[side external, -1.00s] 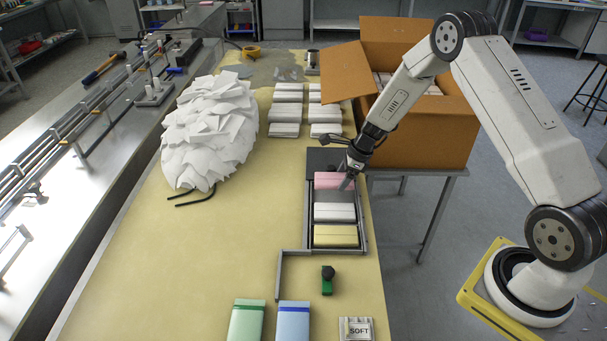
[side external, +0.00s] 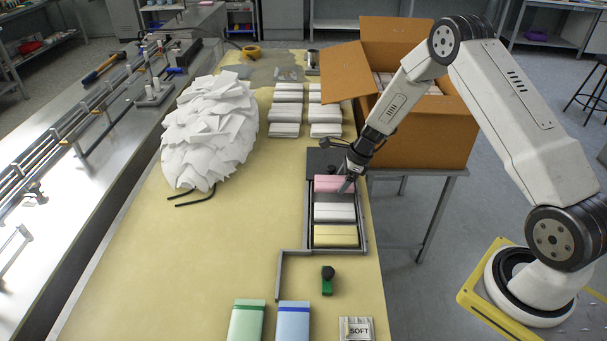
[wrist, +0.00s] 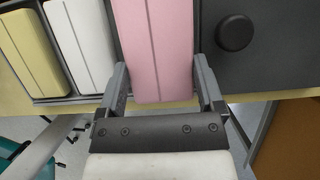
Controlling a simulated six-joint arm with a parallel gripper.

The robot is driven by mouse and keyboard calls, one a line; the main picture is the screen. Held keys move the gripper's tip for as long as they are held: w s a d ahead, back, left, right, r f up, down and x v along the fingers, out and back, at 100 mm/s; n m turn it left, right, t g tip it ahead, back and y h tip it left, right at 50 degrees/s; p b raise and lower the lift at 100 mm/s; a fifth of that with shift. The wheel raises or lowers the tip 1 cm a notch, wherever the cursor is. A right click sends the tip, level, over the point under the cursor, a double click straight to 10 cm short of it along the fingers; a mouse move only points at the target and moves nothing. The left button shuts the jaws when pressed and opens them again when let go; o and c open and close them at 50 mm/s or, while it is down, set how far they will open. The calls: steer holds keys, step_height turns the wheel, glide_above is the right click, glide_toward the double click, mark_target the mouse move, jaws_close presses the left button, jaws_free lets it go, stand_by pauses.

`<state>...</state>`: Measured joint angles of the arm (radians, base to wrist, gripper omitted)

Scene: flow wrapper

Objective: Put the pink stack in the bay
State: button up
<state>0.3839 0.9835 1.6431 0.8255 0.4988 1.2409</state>
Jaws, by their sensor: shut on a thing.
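The pink stack (side external: 330,184) lies at the far end of the row in the grey-railed bay (side external: 308,215), beyond a white stack (side external: 334,212) and a yellow stack (side external: 335,236). My gripper (side external: 345,184) reaches down over its right end. In the wrist view the fingers (wrist: 160,75) straddle the near end of the pink stack (wrist: 156,45), one on each side, and are shut on it. The white stack (wrist: 80,40) and yellow stack (wrist: 32,50) lie left of it there. Whether the pink stack touches the bay floor is hidden.
A dark plate with a round black knob (wrist: 235,33) is beside the pink stack. White stacks (side external: 287,105) stand behind, an open cardboard box (side external: 435,135) at right, and a pile of white sheets (side external: 210,135) at left. The front-left tabletop is clear.

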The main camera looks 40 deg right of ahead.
steer(key=shift+f, duration=1.45)
stand_by(1.1)
steer(key=o, duration=0.9)
steer(key=shift+r, duration=0.1)
steer(key=shift+r, duration=3.9)
